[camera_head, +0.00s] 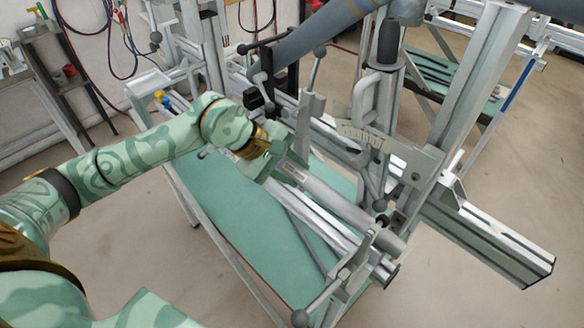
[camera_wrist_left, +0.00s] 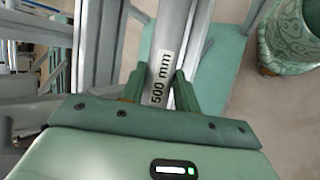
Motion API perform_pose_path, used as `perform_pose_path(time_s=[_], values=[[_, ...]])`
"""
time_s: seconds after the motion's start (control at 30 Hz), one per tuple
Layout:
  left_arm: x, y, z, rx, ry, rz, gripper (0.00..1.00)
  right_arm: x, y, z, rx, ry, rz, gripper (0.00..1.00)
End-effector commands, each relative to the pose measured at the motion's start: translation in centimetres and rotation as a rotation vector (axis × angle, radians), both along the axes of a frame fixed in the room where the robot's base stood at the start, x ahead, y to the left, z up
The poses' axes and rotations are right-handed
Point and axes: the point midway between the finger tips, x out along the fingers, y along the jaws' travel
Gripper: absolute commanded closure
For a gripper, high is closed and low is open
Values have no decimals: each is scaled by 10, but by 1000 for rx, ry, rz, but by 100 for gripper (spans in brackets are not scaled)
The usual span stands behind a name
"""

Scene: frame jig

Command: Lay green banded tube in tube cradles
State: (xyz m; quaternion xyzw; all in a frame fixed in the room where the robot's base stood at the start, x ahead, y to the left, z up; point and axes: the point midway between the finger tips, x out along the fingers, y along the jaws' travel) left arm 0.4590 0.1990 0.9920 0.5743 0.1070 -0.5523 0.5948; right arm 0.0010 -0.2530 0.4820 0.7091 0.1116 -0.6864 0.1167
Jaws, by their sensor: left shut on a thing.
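My left gripper (camera_head: 290,168) is shut on a grey tube (camera_head: 340,203) over the frame jig. The left wrist view shows the same tube (camera_wrist_left: 172,45) between both fingertips (camera_wrist_left: 158,88), with a white "500 mm" label on it. No green band shows on the visible part of the tube. The tube slants from the gripper down to the right, along the jig's rails (camera_head: 318,222). Clamps with ball handles stand at both ends of it. I cannot make out the tube cradles, or whether the tube touches them. My right gripper is not in view.
A green bench top (camera_head: 232,205) lies below the jig. An upright post (camera_head: 470,95) and a thick beam (camera_head: 495,240) stand to the right. A large blue-grey tube (camera_head: 315,40) crosses above. A ball-handled lever (camera_head: 300,317) sticks out at the front. Floor at lower right is clear.

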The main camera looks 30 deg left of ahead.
Motion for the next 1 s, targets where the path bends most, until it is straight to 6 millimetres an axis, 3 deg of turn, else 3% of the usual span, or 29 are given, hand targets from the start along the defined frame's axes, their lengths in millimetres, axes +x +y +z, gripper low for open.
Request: perform_pose_path(time_s=[0.7, 0.73, 0.8, 1.0], values=[[0, 0, 0, 2, -2, 0, 100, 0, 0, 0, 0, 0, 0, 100], [0, 0, 0, 2, -2, 0, 64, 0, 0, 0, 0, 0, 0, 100], [0, 0, 0, 1, -2, 1, 44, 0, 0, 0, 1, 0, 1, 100], [0, 0, 0, 1, -1, 0, 44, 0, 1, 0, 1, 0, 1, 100]])
